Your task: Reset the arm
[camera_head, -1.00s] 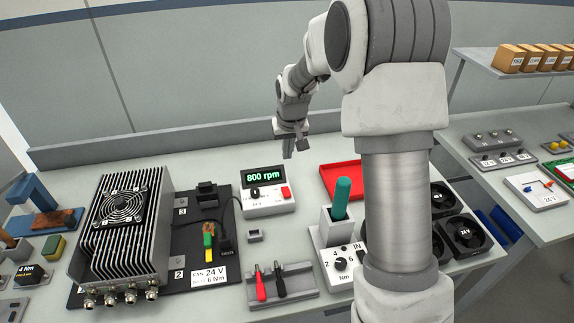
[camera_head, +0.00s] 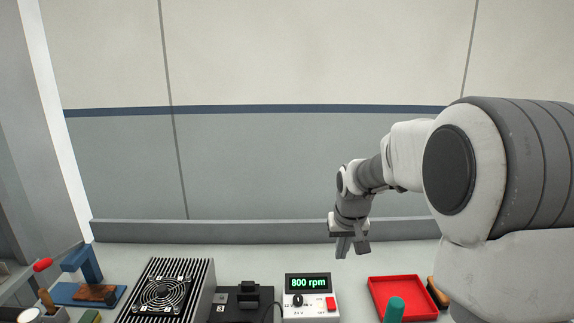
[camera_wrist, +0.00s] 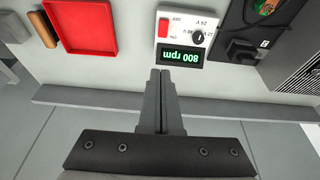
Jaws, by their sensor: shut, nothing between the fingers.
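My gripper (camera_head: 342,254) hangs above the back of the bench, behind and slightly right of the rpm meter (camera_head: 311,297), and points downward. It holds nothing. In the wrist view my gripper (camera_wrist: 159,72) shows its two fingers together. The meter, with a green 800 rpm display and a red switch, appears upside down just past the fingertips in the wrist view (camera_wrist: 185,38). My arm folds in from the right of the head view and hides part of the bench there.
A red tray (camera_head: 405,300) lies right of the meter, with a green handle (camera_head: 394,309) before it. A finned housing with a fan (camera_head: 165,292) stands left, beside a blue stand (camera_head: 84,264). A raised ledge (camera_head: 250,230) runs along the bench back. Air above the bench's left is clear.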

